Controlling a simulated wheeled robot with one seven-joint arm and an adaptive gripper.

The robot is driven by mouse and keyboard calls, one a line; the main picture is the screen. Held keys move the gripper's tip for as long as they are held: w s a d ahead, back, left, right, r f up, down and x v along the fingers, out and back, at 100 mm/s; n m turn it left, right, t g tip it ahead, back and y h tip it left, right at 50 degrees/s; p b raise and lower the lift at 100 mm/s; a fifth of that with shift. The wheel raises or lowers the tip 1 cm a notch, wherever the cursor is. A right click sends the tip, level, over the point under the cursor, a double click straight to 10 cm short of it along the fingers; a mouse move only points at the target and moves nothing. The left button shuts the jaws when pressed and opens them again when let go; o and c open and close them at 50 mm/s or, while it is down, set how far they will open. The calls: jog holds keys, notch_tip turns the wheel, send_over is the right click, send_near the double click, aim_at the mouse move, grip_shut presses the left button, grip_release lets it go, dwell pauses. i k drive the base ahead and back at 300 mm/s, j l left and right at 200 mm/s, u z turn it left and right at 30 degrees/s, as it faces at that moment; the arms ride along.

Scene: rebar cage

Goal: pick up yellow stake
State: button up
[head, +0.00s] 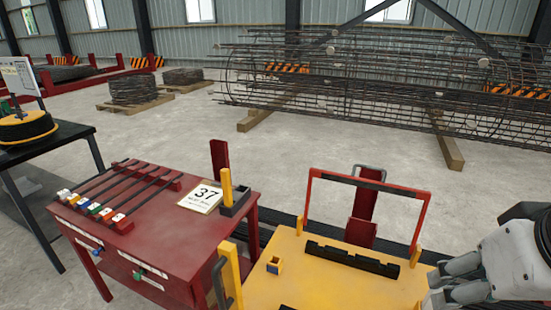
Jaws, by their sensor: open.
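A yellow stake (227,187) stands upright in a black holder (235,204) at the back right corner of the red table (150,232). Its lower end is hidden in the holder. My gripper (440,286) is at the right edge of the head view, over the right side of the yellow cart top (330,290). It is open, with nothing visible between its fingers, and is well to the right of the stake and apart from it.
Bars (125,188) and a "37" card (201,197) lie on the table. A rebar cage (380,85) stands behind.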

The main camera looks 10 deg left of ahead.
aim_at(225, 173)
jog(key=u, duration=0.6)
jog(key=i+j+z, duration=0.2)
jog(key=j, duration=0.35)
jog(key=i+j+z, duration=0.2)
jog(key=j, duration=0.35)
jog(key=i+j+z, duration=0.15)
jog(key=j, duration=0.45)
jog(key=i+j+z, duration=0.2)
jog(key=j, duration=0.4)
jog(key=i+j+z, duration=0.2)
jog(key=j, duration=0.4)
jog(key=j+z, duration=0.2)
jog(key=j, duration=0.45)
